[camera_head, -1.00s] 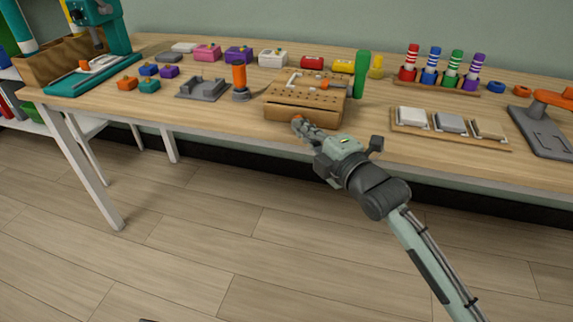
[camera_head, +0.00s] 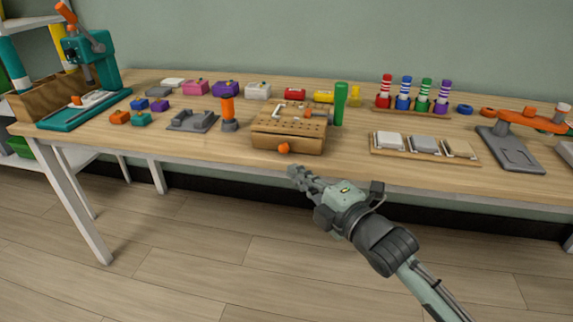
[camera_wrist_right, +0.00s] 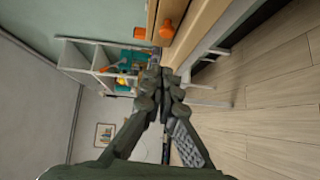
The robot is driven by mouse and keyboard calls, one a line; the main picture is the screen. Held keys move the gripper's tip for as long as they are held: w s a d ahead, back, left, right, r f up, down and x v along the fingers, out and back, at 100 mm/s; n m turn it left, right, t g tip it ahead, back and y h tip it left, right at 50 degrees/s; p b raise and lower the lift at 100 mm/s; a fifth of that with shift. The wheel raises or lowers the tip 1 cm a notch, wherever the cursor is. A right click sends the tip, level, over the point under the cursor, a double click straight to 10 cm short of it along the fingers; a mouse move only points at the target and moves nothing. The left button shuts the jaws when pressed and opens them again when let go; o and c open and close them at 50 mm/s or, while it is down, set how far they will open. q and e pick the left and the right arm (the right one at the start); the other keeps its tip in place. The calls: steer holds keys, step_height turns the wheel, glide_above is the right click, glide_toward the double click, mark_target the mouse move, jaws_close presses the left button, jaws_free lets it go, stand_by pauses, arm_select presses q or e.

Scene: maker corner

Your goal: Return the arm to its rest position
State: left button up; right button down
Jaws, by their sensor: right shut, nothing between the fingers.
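My right gripper (camera_head: 301,177) is in front of the workbench's front edge, apart from it and below the wooden drawer box. Its fingers are shut with nothing between them; the right wrist view also shows the fingertips (camera_wrist_right: 164,77) together. The wooden drawer box (camera_head: 262,138) stands at the bench's front edge with its orange knob (camera_head: 283,148) facing me. The drawer looks closed. The knob also shows in the right wrist view (camera_wrist_right: 167,28), apart from the fingers. My left gripper is not in view.
The workbench (camera_head: 215,152) carries a teal drill press (camera_head: 92,60), a green cylinder (camera_head: 340,103), a tray of sample blocks (camera_head: 410,157) and an orange-armed grey stand (camera_head: 510,150). Open floor (camera_head: 200,235) lies in front of the bench, around its white legs (camera_head: 75,205).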

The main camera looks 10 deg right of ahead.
steer(key=v, duration=0.5)
steer(key=s+d+f+m+g+h+p, duration=0.15)
steer(key=d+f+m, duration=0.25)
steer(key=f, duration=0.6)
steer(key=s+d+f+m+g+h, duration=0.25)
steer(key=d+f+m, duration=0.2)
steer(key=f, duration=0.55)
steer(key=s+d+f+m+g+h+p, duration=0.1)
steer(key=d+f+m+g+h, duration=0.2)
steer(key=f, duration=0.7)
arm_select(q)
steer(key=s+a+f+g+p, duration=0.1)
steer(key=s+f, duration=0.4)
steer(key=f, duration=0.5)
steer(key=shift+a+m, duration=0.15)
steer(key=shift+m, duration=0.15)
arm_select(e)
steer(key=s+d+f+m+g+h, duration=0.1)
steer(key=s+d+f+m+g, duration=0.2)
steer(key=s+f, duration=0.6)
steer(key=s+d+f+m+g+h, duration=0.1)
steer(key=s+d+f+m+g, duration=0.2)
steer(key=s+f+m, duration=0.3)
steer(key=s+f, duration=0.3)
steer(key=s, duration=0.4)
steer(key=shift+s+d+f+h, duration=0.25)
steer(key=shift+s+h, duration=0.05)
steer(key=shift+s, duration=0.05)
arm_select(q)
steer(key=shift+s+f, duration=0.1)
